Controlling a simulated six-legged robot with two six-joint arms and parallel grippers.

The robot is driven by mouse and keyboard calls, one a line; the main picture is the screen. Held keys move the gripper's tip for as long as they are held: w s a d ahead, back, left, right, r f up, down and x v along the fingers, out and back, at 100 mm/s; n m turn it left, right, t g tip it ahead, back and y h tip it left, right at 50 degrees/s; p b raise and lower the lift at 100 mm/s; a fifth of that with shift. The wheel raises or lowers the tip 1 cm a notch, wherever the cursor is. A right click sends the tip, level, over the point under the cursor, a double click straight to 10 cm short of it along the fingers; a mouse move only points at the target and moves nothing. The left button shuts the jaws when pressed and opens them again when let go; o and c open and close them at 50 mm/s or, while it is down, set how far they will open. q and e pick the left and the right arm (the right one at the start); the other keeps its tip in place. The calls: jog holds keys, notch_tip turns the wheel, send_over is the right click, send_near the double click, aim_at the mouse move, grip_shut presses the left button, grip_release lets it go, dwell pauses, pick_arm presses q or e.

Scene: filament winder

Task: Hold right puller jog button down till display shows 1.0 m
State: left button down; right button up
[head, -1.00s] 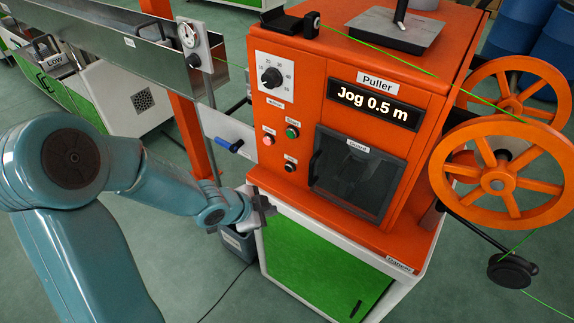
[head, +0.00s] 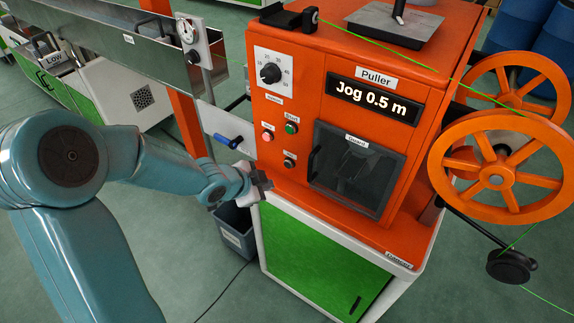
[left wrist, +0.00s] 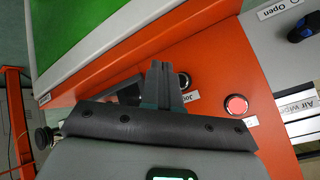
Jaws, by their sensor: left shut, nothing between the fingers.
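The orange puller (head: 330,55) has a display (head: 373,100) that reads "Jog 0.5 m". The small dark jog button (head: 289,162) is on its front panel, below the green start button (head: 292,128). In the left wrist view the jog button (left wrist: 184,80) shows beside the fingertips, with part of its "Jog" label hidden. My left gripper (head: 264,183) is shut and empty, below and left of the jog button in the head view. It also shows in the left wrist view (left wrist: 161,72), and I cannot see it touching the button. My right gripper is not in view.
A red button (head: 267,136) sits left of the jog button. A clear guard door (head: 357,170) is to its right. A blue-handled lever (head: 229,141) is to the left. Orange puller wheels (head: 497,180) stand at the right. A grey bin (head: 236,228) stands below the gripper.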

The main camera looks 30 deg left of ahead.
aim_at(288, 164)
pick_arm(q)
jog(key=shift+w+d+p, duration=0.15)
jog(key=shift+w+p, duration=0.25)
jog(key=shift+w, duration=2)
jog(key=shift+w, duration=0.15)
jog(key=shift+w, duration=0.25)
jog(key=shift+w+d+p, duration=0.1)
jog(key=shift+w+p, duration=0.25)
jog(key=shift+w, duration=0.1)
dwell(0.6)
jog(key=shift+s, duration=0.1)
dwell(0.8)
jog(key=shift+s+b, duration=0.3)
jog(key=shift+s, duration=0.45)
